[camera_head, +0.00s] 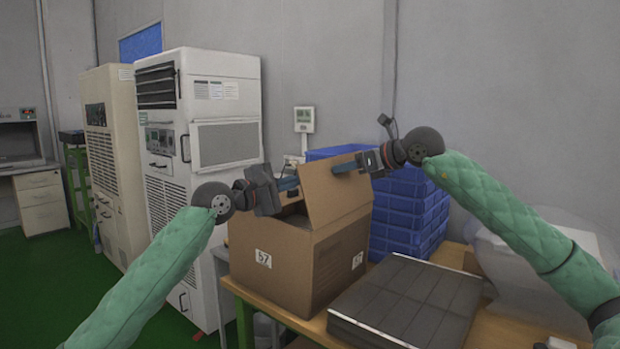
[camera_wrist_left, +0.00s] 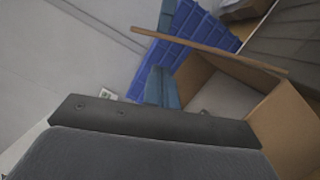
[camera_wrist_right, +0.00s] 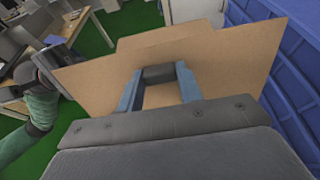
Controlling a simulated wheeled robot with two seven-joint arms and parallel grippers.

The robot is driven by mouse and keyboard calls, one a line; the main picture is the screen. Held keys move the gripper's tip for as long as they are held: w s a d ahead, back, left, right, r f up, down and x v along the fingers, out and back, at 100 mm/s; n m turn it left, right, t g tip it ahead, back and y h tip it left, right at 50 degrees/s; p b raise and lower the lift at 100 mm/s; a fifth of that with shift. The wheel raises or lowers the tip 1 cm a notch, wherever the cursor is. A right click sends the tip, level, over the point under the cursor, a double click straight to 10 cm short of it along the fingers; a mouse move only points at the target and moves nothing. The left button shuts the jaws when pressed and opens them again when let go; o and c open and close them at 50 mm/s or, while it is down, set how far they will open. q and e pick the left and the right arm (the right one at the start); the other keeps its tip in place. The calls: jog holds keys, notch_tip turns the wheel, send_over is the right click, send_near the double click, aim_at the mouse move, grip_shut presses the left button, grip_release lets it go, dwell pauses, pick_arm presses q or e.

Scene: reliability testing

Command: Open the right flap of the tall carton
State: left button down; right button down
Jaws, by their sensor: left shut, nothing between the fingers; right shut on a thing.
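The tall carton (camera_head: 286,272) is a brown cardboard box on the table. Its right flap (camera_head: 336,198) stands raised above the box. The flap fills the middle of the right wrist view (camera_wrist_right: 225,55) and shows as a thin edge in the left wrist view (camera_wrist_left: 205,48). My right gripper (camera_head: 343,168) is shut on the flap near its upper edge; its blue fingers (camera_wrist_right: 158,88) show against the cardboard. My left gripper (camera_head: 290,184) is shut and empty, over the carton's top left of the flap. Its fingers also show in the left wrist view (camera_wrist_left: 162,88). Part of the opening is hidden.
Stacked blue crates (camera_head: 405,215) stand behind and right of the carton. A dark ribbed panel (camera_head: 408,305) lies on the wooden table (camera_head: 268,310) to its right. A white plastic-like bundle (camera_head: 520,255) sits further right. White cabinets (camera_head: 200,150) stand at the left.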

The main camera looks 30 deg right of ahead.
aim_at(324, 173)
pick_arm(q)
jog(key=d, duration=0.3)
jog(key=w+d, duration=0.1)
jog(key=d, duration=0.5)
jog(key=shift+w+d+r, duration=0.15)
jog(key=shift+w+r, duration=0.15)
jog(key=shift+r, duration=0.05)
pick_arm(e)
jog(key=shift+f, duration=0.2)
pick_arm(q)
jog(key=shift+s, duration=0.1)
